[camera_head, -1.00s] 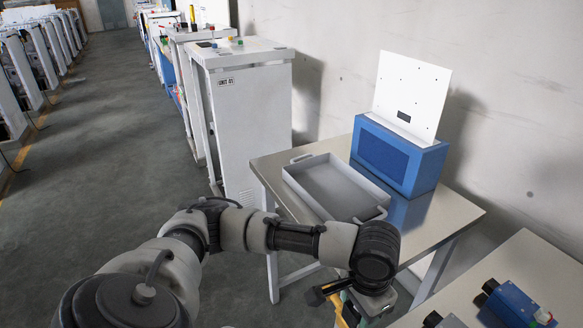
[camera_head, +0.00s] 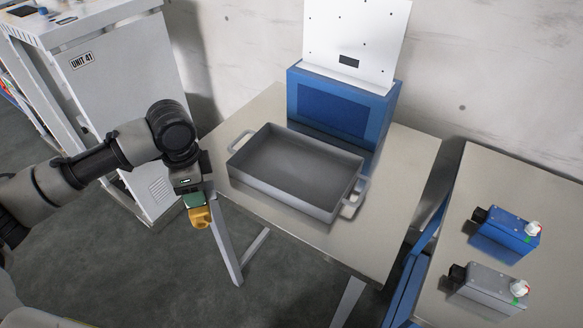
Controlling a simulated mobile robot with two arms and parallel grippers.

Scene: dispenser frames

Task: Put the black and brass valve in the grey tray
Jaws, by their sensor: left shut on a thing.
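The grey tray (camera_head: 244,175) is a shallow rectangular pan with a handle at each end. It stands empty on the table at the centre. My left gripper (camera_head: 198,207) is to the left of the tray, past the table's left edge, and points down. It is shut on the black and brass valve (camera_head: 201,218). Only a brass-yellow part of the valve shows clearly below the gripper; its black part is hard to make out. My right gripper is out of view.
A blue box (camera_head: 380,115) with a white upright panel stands behind the tray. A second table at the right holds a blue unit (camera_head: 512,231) and a grey unit (camera_head: 488,288). A white cabinet (camera_head: 120,100) stands at the left. The table right of the tray is clear.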

